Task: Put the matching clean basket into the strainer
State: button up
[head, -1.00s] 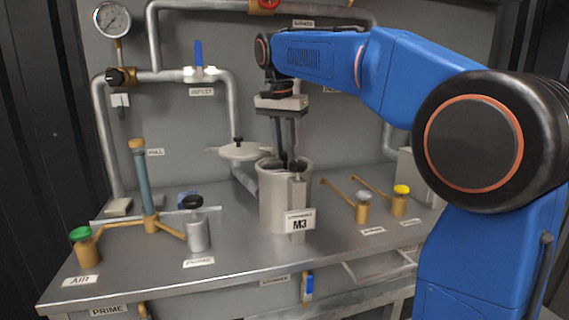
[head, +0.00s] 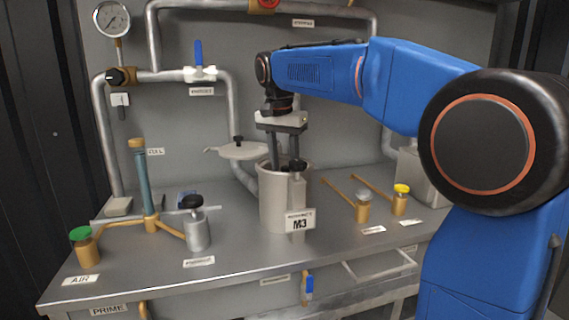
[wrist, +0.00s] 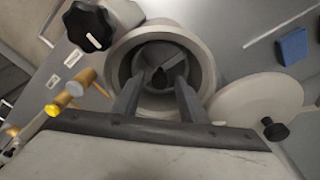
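The strainer is a pale round pot (head: 272,205) in the middle of the bench, labelled M3, with its mouth open. The wrist view looks down into the strainer (wrist: 208,65). Inside it, low down, shows a grey round insert that looks like the basket (wrist: 146,82), with a small dark knob (wrist: 160,77) at its centre. My gripper (head: 286,165) points down into the mouth, fingertips below the rim in the head view. In the wrist view my gripper (wrist: 164,80) has its fingers apart, on either side of the knob, with a gap visible. Any basket marking is not readable.
The strainer's lid (head: 243,151) is swung aside to the left, black knob up. A blue piece (wrist: 292,46) lies nearby.

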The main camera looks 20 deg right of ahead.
notch_tip(320, 180, up, 12)
jog(key=s+a, duration=0.1)
jog(key=shift+a, duration=0.15)
dwell(0.4)
jog(key=shift+s, duration=0.15)
